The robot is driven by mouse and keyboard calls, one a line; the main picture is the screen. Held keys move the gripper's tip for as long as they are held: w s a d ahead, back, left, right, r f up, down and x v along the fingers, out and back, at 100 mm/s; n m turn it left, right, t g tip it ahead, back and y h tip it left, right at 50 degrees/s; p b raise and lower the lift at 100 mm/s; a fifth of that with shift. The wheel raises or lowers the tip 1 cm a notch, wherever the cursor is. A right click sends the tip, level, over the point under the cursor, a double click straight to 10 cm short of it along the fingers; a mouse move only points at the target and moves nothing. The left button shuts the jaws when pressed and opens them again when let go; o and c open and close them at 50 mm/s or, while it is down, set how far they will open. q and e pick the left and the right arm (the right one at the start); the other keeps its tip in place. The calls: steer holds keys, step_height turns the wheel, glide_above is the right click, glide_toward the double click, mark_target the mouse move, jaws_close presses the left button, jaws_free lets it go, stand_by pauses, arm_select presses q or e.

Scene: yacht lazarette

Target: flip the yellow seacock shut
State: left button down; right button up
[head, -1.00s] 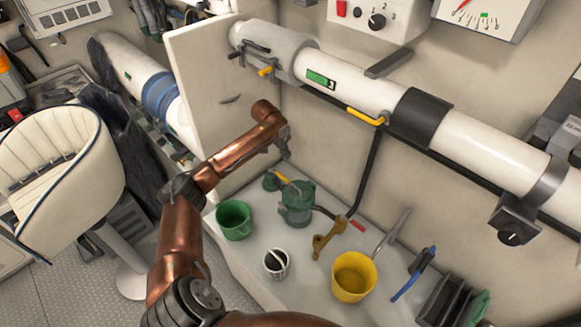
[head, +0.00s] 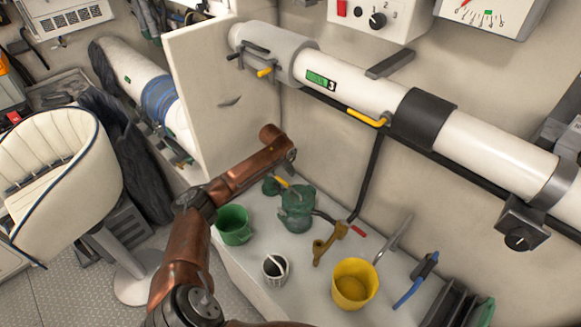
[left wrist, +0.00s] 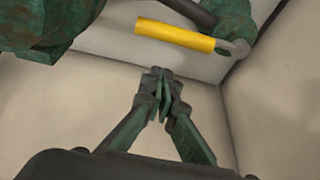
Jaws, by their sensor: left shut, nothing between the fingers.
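The seacock with the yellow lever (head: 281,182) is low at the back wall, beside a larger green fitting (head: 297,212). In the left wrist view the yellow lever (left wrist: 178,35) lies nearly level across the top, its right end joined to a green body at upper right. My left gripper (left wrist: 162,82) is shut and empty. Its fingertips are below the lever in that picture, with a visible gap and no contact seen. In the head view my left forearm ends just above the seacock; the fingers cannot be made out there. My right gripper is not in view.
A green bucket (head: 234,225), a dark cup (head: 276,268), a yellow bucket (head: 355,284) and a brass fitting (head: 328,243) stand on the white floor. Another yellow lever (head: 365,117) is on the large white pipe (head: 480,145) above.

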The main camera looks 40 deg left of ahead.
mark_target(279, 180)
arm_select(q)
steer(key=s, duration=0.3)
steer(key=shift+a, duration=0.2)
stand_by(0.3)
